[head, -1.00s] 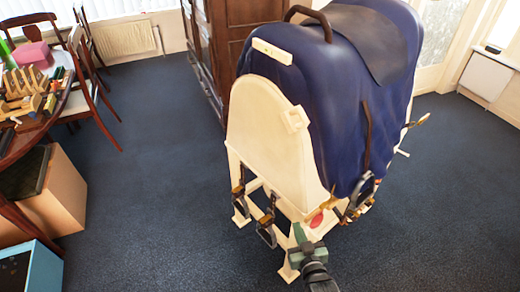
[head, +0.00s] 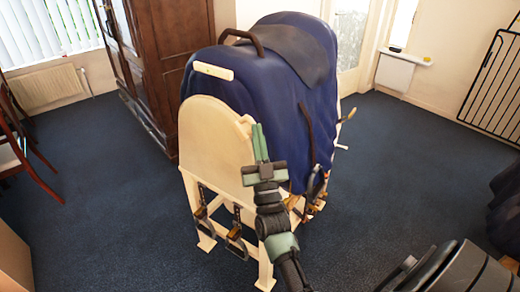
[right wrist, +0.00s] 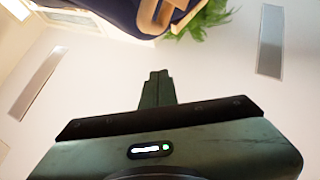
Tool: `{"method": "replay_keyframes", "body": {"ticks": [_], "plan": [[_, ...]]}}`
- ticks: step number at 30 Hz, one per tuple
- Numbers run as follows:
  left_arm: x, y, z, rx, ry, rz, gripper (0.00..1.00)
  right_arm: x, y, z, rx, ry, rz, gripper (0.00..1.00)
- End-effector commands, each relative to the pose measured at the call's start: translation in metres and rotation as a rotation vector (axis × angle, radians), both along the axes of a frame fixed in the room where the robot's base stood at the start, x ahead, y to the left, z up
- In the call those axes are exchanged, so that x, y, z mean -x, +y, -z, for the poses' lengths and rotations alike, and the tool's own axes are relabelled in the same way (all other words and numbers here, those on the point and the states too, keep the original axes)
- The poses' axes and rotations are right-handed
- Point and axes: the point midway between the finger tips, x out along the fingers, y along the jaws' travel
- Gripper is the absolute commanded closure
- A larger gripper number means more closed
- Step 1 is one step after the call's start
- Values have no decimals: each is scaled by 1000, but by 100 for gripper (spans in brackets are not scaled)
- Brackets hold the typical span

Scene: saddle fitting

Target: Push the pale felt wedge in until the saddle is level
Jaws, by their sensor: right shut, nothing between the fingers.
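The saddle (head: 293,55), dark blue-grey, lies over a blue cover (head: 250,95) on a cream stand (head: 215,130). A brown handle (head: 240,37) arches at its front. A pale bar (head: 213,71) with a small mark sits on the cover's front. A small pale block (head: 245,120) at the end panel's right edge may be the felt wedge; I cannot tell. My right gripper (head: 258,128) is shut and empty, pointing upward beside that block in the picture. Contact cannot be told. Its shut fingers also show in the right wrist view (right wrist: 157,88). My left gripper is out of view.
Stirrups (head: 236,240) hang by the stand's legs. A brown wardrobe (head: 150,60) stands behind left, and a chair (head: 25,150) at the left edge. A black gate (head: 495,80) is at the right wall. Blue carpet (head: 380,180) around the stand is mostly clear.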

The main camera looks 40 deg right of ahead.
Motion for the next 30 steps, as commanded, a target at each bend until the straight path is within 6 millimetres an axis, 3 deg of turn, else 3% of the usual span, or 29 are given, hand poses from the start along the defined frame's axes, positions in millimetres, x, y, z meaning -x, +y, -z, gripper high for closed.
{"method": "replay_keyframes", "body": {"ticks": [2, 3, 9, 25, 30], "plan": [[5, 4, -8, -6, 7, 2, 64, -13, -6, -13, 0, 0, 0, 100], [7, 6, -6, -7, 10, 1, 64, -17, -8, -2, -1, 5, 0, 100], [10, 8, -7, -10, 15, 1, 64, -33, -14, 11, -1, 3, 0, 100], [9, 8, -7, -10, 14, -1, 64, -38, -17, 18, 0, 1, 0, 100], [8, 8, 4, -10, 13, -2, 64, -44, -33, 20, 1, 1, 0, 100]]}}
